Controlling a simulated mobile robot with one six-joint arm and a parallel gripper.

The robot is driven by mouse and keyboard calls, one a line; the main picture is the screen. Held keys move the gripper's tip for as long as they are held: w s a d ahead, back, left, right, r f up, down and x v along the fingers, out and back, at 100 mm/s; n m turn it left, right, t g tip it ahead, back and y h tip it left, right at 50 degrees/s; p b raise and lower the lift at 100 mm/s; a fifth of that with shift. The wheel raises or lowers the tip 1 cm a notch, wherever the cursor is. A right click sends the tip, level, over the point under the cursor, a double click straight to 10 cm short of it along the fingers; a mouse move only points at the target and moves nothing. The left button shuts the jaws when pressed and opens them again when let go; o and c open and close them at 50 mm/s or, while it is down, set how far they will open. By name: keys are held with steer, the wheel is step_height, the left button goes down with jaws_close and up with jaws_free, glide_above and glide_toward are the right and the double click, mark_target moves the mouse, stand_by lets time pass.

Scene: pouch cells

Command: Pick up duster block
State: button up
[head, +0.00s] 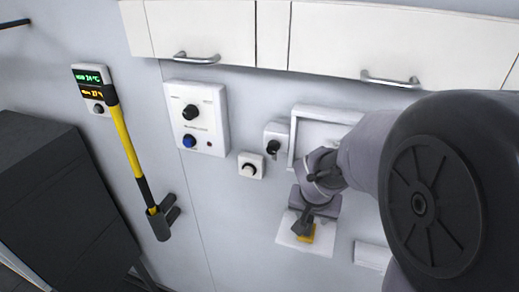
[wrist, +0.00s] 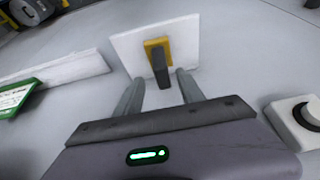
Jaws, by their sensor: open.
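A yellow block with a dark grey grip, which looks like the duster block (wrist: 158,47), sits on a white plate (wrist: 187,35) on the wall in the wrist view. Its yellow part (head: 307,236) also shows in the head view, partly covered by my gripper. My gripper (wrist: 161,76) is open, with one finger on each side of the dark grip's near end. No finger is seen closed on it. In the head view my gripper (head: 304,222) is right at the block, low on the wall.
A white-framed panel (head: 294,140) and knob boxes (head: 251,165) are on the wall near my arm. A yellow-handled tool (head: 125,140) hangs to the left. Cabinets (head: 205,25) run above. In the wrist view, a white ledge (wrist: 62,72) is left and a knob box (wrist: 285,112) right.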

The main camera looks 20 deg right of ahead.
mark_target(310, 217)
steer(key=x, duration=0.4)
steer(key=shift+w+a, duration=0.1)
steer(key=shift+w, duration=0.2)
steer(key=shift+s+r, duration=0.1)
steer(key=shift+s, duration=0.15)
steer(key=c, duration=0.3)
jaws_close()
